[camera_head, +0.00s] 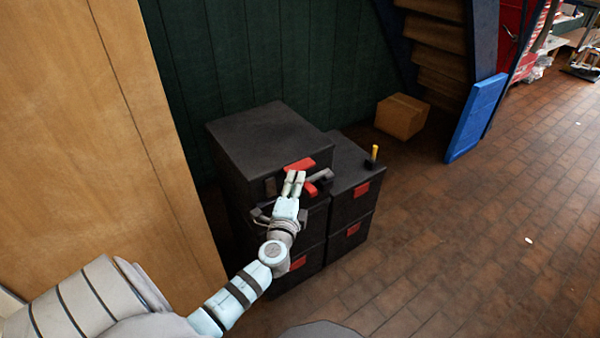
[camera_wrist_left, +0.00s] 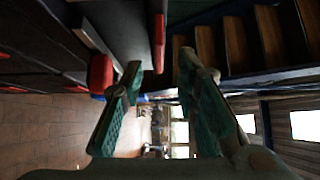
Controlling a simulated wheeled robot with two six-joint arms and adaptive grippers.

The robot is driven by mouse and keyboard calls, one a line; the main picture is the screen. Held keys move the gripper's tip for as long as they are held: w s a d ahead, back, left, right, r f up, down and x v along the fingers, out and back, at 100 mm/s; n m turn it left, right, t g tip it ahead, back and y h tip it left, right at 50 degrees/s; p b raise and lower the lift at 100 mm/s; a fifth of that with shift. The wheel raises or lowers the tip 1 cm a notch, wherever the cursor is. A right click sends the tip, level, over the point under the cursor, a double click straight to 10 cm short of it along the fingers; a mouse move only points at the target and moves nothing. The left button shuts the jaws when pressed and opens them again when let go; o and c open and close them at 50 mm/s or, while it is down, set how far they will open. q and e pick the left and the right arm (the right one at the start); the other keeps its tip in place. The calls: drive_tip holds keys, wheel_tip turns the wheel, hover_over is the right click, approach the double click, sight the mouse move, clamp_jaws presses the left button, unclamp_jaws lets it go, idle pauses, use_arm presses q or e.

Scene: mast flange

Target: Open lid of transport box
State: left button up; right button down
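The transport box is most likely the tall black box (camera_head: 238,165) on the left stack; its flat dark lid (camera_head: 265,132) lies closed on top. A red latch (camera_head: 299,165) sits at the lid's front edge, with another red part just below it, partly hidden by my fingers. My left gripper (camera_head: 295,178) is at the box's front, its fingertips by the red latch. In the left wrist view the fingers (camera_wrist_left: 160,72) stand apart with nothing between them, and red parts (camera_wrist_left: 158,40) show close to the tips. I cannot tell whether they touch. My right gripper is not in view.
A second black stack (camera_head: 348,195) stands right beside, with a yellow-handled item (camera_head: 374,154) on top. A wooden panel (camera_head: 90,130) is at the left and a green wall behind. A cardboard box (camera_head: 402,117) and blue panel (camera_head: 475,118) stand farther back.

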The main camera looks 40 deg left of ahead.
sight(300, 169)
use_arm(q)
drive_tip(key=b+x, duration=0.1)
drive_tip(key=x, duration=0.5)
drive_tip(key=shift+s, duration=0.1)
clamp_jaws()
